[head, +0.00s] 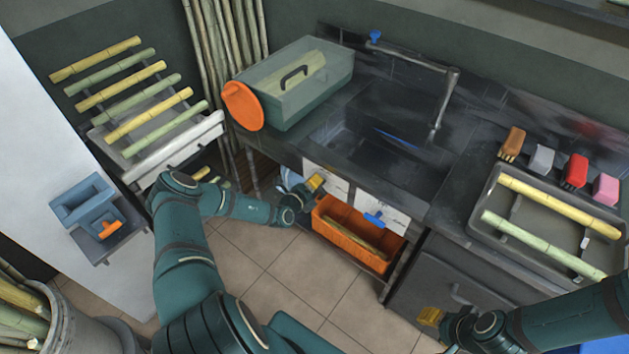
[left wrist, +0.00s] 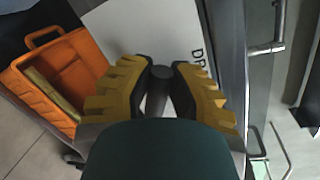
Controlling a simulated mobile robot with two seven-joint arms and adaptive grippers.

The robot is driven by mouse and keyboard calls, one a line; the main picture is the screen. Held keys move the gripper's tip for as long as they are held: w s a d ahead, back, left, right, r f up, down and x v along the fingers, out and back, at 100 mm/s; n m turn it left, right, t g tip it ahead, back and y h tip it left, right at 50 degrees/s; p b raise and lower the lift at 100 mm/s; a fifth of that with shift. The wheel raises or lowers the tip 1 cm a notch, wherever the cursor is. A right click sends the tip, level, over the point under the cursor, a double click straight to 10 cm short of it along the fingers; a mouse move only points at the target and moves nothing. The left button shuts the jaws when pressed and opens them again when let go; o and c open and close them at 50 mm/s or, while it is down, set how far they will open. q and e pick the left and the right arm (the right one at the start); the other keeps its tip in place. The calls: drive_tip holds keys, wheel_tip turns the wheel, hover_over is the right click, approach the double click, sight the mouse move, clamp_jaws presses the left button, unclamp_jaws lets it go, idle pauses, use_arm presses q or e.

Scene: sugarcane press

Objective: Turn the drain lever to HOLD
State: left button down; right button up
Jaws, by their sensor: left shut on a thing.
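My left gripper (head: 316,182) is at a white panel (head: 333,188) on the front of the sink counter. In the left wrist view its yellow fingers (left wrist: 160,90) are shut on a dark round-ended lever (left wrist: 161,73). The white panel (left wrist: 120,35) behind it bears letters beginning "DR"; the rest is hidden by a finger. No HOLD mark can be read, and the lever's setting cannot be told. In the head view the gripper hides the lever. My right gripper (head: 430,316) is low in front of the dark cabinet; its opening cannot be told.
A second white panel with a blue handle (head: 374,219) is to the right. An orange crate (head: 326,228) with cane stands below; it also shows in the left wrist view (left wrist: 75,60). A grey tray (head: 488,227) with cane is on the right counter. Tiled floor (head: 290,285) is clear.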

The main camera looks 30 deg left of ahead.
use_arm(q)
drive_tip(key=n, duration=0.1)
drive_tip(key=f+n+h+b, duration=0.1)
drive_tip(key=n, duration=0.1)
drive_tip(key=shift+a, duration=0.1)
drive_tip(key=shift+f+n+h+b, duration=0.2)
drive_tip(key=shift+n+h+b, duration=0.35)
drive_tip(key=shift+n, duration=0.55)
drive_tip(key=c, duration=0.9)
unclamp_jaws()
drive_tip(key=shift+o, duration=0.2)
drive_tip(key=shift+s, duration=0.15)
